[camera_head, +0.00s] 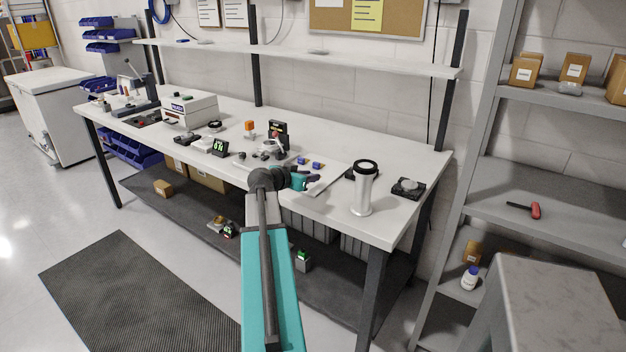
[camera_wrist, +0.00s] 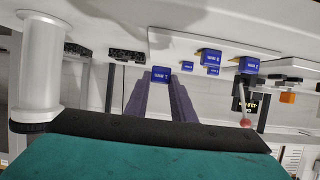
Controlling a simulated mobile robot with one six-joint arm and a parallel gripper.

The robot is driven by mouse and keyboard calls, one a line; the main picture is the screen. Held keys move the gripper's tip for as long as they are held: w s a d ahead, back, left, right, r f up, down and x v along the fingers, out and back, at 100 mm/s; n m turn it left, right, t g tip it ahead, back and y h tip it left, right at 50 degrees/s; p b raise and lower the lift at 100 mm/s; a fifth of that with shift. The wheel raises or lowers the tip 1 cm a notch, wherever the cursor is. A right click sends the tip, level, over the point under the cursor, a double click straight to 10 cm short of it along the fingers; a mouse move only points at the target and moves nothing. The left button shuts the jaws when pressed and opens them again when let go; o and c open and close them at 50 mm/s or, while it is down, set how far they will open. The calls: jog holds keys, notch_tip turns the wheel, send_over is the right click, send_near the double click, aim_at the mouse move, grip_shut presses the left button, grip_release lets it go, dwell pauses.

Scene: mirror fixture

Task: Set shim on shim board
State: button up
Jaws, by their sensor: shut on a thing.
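My gripper (camera_head: 315,179) is over the front of the workbench in the head view. In the wrist view, which looks upside down, its two purple-grey fingers (camera_wrist: 160,92) are shut on a small blue shim (camera_wrist: 161,74) with white lettering. The held shim is not clear in the head view. The shim board (camera_wrist: 170,42) is a thin white plate on the bench; it also shows beside the gripper in the head view (camera_head: 331,178). Two larger blue pieces (camera_wrist: 209,57) (camera_wrist: 249,65) and small blue labels show at the board. The held shim looks apart from the board.
A tall white cylinder with a black ring (camera_head: 362,190) stands right of the gripper. A black device (camera_head: 408,188) sits farther right. Several small instruments crowd the bench left of the board, including a black display (camera_head: 278,133). A shelf (camera_head: 300,54) spans above the bench back.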

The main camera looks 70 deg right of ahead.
jog(key=shift+s+d+f, duration=0.1)
jog(key=shift+s+d, duration=0.15)
jog(key=shift+d, duration=0.75)
jog(key=shift+f, duration=0.15)
jog(key=shift+f+p, duration=0.7)
jog(key=shift+f, duration=0.9)
jog(key=shift+f, duration=0.15)
jog(key=o, duration=1)
jog(key=shift+r, duration=0.2)
jog(key=b+v, duration=0.2)
jog(key=v, duration=1)
jog(key=shift+w+a+f+b, duration=0.1)
jog(key=shift+b, duration=0.2)
